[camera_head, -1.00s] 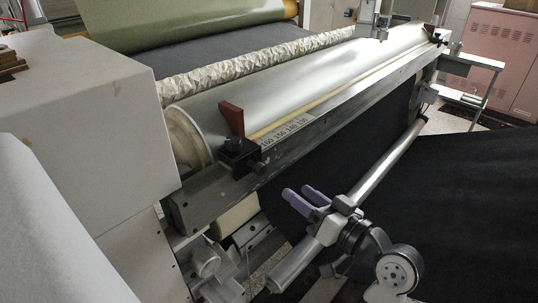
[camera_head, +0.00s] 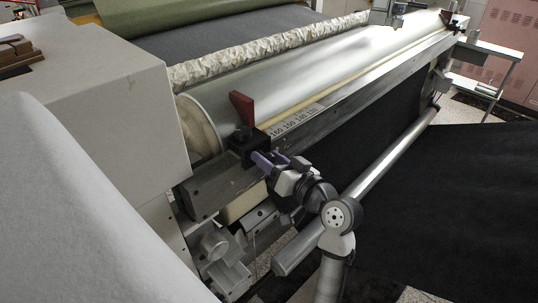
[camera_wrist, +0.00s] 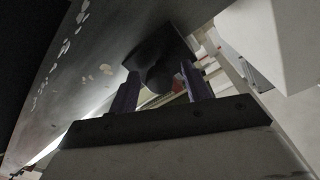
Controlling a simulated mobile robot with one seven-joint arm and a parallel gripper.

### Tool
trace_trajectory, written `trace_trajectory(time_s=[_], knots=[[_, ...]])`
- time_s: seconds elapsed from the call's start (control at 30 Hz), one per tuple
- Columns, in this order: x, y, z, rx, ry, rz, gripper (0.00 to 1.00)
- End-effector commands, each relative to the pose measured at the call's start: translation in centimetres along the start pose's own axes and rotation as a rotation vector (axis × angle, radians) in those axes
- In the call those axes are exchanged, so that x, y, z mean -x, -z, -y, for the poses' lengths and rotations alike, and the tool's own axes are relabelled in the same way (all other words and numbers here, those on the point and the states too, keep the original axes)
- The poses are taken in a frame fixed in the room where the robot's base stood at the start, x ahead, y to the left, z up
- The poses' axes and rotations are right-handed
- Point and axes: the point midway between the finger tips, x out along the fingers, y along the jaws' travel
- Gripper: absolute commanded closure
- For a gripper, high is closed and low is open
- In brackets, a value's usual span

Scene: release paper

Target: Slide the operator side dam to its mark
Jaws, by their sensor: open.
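The operator side dam is a dark red wedge (camera_head: 242,106) on a black clamp block (camera_head: 241,146) at the near end of the shiny roller. A number scale (camera_head: 297,120) runs along the beam beside it; no separate mark can be made out. My gripper (camera_head: 264,160), with purple fingers, is open at the front of the clamp block. In the wrist view, a dark rounded part (camera_wrist: 158,76) of the block shows between the two spread fingers (camera_wrist: 160,84). I cannot tell whether either finger touches it.
The grey beam (camera_head: 375,82) runs from the dam to a second dark red dam (camera_head: 449,18) at the far end. A metal bar (camera_head: 385,155) lies in front, near my arm. A white machine housing (camera_head: 95,90) stands at left. Black sheet (camera_head: 450,185) hangs at right.

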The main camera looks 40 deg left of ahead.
Motion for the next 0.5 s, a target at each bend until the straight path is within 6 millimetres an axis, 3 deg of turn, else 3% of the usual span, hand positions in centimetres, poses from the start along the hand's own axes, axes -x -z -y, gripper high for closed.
trace_trajectory(time_s=[0.37,0.5], knots=[[-0.55,-0.06,0.01,0.000,0.001,0.001,0.53],[-0.53,-0.05,0.01,0.000,0.000,0.001,0.71]])
